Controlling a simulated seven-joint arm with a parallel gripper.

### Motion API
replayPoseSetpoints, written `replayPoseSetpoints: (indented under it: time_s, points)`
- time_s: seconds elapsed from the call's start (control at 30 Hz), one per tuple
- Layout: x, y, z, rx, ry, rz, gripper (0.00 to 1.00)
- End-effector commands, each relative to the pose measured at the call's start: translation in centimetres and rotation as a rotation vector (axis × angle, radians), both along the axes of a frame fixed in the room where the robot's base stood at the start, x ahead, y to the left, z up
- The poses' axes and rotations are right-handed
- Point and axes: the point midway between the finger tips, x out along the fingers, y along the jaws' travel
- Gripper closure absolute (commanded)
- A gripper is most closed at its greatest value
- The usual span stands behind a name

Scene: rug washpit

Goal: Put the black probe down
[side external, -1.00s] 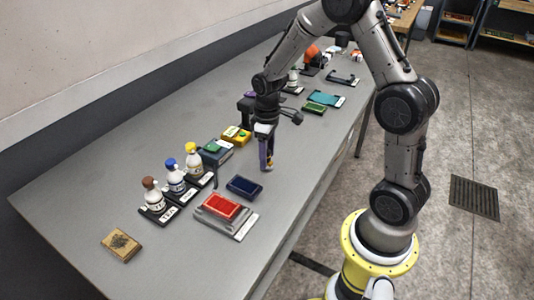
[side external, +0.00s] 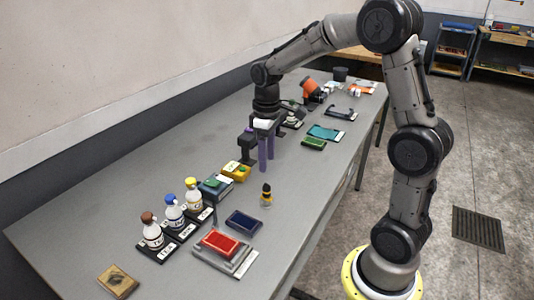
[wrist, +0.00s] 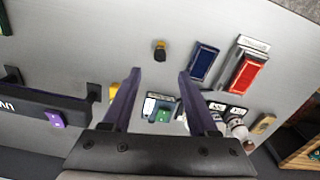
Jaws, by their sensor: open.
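The black probe (side external: 266,196), a small black piece with a yellow band, stands upright on the grey table, to the right of the yellow box. In the wrist view the probe (wrist: 160,50) shows beyond the fingertips, clear of both fingers. My gripper (side external: 267,168) is open and empty, its purple fingers pointing down, behind the probe in the side view. The open fingers also show in the wrist view (wrist: 160,72), with a wide gap between them.
A blue pad (side external: 243,221) and a red block in a grey holder (side external: 224,251) lie in front of the probe. Several bottles (side external: 174,213) stand to the left. A yellow box (side external: 236,171) and a black stand (side external: 247,146) are near my gripper. Bare table lies right of the probe.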

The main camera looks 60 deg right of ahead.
Motion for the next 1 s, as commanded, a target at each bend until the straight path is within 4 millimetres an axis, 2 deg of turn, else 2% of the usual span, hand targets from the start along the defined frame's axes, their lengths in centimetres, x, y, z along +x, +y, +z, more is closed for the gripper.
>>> replayPoseSetpoints:
  time_s: [0.17, 0.27, 0.4, 0.53, 0.7, 0.8, 1.0]
  points:
    - [-0.4, 0.4, 1.5, -0.004, -0.013, -0.003, 0.41]
    - [-1.7, 1.7, 3.3, -0.014, -0.056, -0.012, 0.41]
    - [-5.4, 4.6, 6.4, -0.028, -0.158, -0.041, 0.41]
    - [-9.7, 7.1, 8.2, -0.026, -0.264, -0.075, 0.41]
    - [-14.9, 9.3, 8.8, 0.000, -0.390, -0.117, 0.41]
    - [-17.0, 10.0, 8.5, 0.018, -0.442, -0.136, 0.41]
    - [-18.8, 10.6, 8.0, 0.039, -0.489, -0.154, 0.41]
